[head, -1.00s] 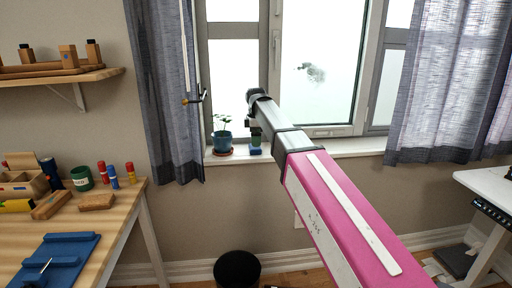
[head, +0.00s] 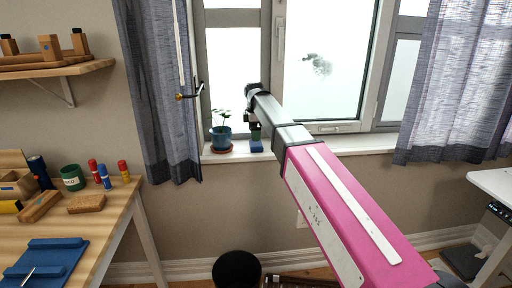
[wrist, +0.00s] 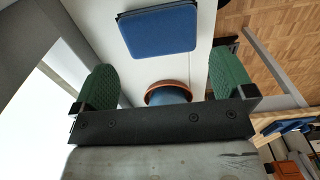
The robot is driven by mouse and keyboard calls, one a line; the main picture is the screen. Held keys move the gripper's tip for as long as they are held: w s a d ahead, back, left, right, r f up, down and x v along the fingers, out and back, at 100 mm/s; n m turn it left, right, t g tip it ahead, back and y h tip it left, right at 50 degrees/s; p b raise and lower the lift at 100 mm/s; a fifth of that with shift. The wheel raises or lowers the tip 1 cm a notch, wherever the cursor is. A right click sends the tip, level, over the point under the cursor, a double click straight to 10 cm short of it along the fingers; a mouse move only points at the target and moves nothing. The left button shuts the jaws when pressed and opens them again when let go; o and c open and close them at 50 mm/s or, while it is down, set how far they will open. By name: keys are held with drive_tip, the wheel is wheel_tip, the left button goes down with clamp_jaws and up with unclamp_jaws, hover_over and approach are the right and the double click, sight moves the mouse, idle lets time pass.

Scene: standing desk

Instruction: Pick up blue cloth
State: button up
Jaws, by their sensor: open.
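The blue cloth (wrist: 158,30) is a folded, flat rectangle on the white windowsill in the wrist view. It also shows as a small blue patch (head: 256,146) on the sill in the head view, right of the potted plant. My gripper (wrist: 165,78) is open and empty, its green pads wide apart. In the wrist view the cloth lies beyond the fingertips, roughly between their lines. In the head view my gripper (head: 255,133) is at the sill, just above or in front of the cloth; the exact gap is hard to tell.
A potted plant (head: 221,137) in a blue pot stands on the sill close left of my gripper; its pot (wrist: 168,94) shows between the fingers. The window (head: 320,60) is behind. Curtains hang on both sides. A workbench (head: 105,225) with tools is at left.

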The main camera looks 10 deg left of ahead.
sight(256, 143)
drive_tip(key=shift+d+f, duration=0.15)
drive_tip(key=shift+f, duration=1.35)
drive_tip(key=shift+d+f, duration=0.15)
drive_tip(key=shift+f, duration=1.35)
drive_tip(key=c, duration=0.6)
